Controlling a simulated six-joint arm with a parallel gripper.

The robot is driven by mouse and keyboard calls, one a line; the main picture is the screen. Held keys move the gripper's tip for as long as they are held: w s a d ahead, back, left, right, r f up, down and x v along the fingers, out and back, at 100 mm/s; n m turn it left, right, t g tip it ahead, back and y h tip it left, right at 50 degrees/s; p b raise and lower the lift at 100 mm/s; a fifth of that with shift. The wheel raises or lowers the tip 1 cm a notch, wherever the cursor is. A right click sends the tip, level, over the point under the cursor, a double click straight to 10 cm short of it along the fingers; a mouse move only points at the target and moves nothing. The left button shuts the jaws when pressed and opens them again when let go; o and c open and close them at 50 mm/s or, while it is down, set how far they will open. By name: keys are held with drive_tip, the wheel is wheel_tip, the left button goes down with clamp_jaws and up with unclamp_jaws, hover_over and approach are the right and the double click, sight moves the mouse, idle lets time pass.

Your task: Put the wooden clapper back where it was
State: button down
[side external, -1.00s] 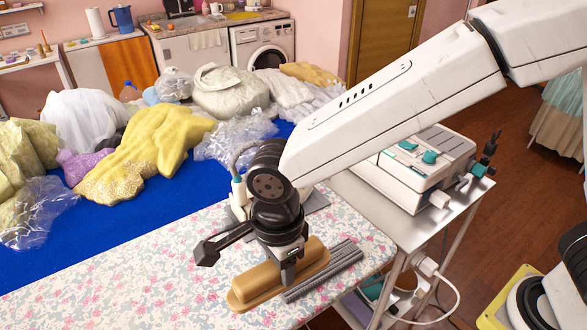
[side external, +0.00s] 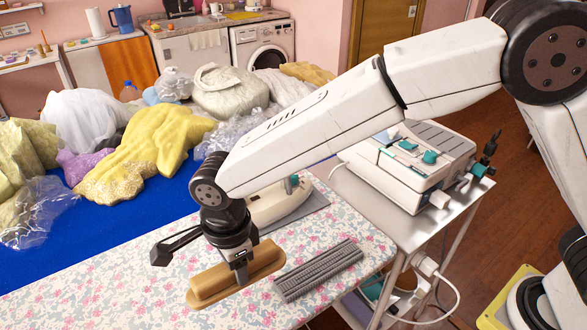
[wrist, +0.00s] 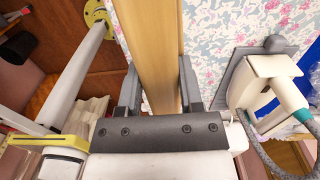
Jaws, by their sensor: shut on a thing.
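The wooden clapper (side external: 212,283) is a long tan block with a wider base. In the side view it is over the floral ironing cloth (side external: 130,290), left of a grey ribbed rest (side external: 318,270). My gripper (side external: 240,275) points down and is shut across the clapper's middle. In the wrist view the clapper (wrist: 157,35) runs lengthwise between the two dark fingers of my gripper (wrist: 160,88). The clapper looks level; whether its underside touches the cloth I cannot tell. The ribbed rest is empty and fully in sight.
A cream iron (side external: 272,205) stands on a grey pad (side external: 308,212) behind the clapper; it also shows at right in the wrist view (wrist: 265,85). A steam unit (side external: 415,160) sits on a side trolley at right. Bagged garments (side external: 145,160) fill the blue table. The front-left cloth is clear.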

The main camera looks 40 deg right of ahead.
drive_tip(key=w+a+f, duration=0.1)
drive_tip(key=f, duration=0.1)
drive_tip(key=w+a+f, duration=0.1)
drive_tip(key=w+f, duration=0.1)
drive_tip(key=w+a+f, duration=0.1)
drive_tip(key=w+f, duration=0.1)
drive_tip(key=shift+a, duration=0.3)
drive_tip(key=shift+f, duration=0.1)
drive_tip(key=shift+w+a+f, duration=0.15)
drive_tip(key=shift+w+f, duration=0.1)
drive_tip(key=shift+f, duration=1.5)
drive_tip(key=shift+f, duration=0.15)
drive_tip(key=shift+c, duration=1.2)
unclamp_jaws()
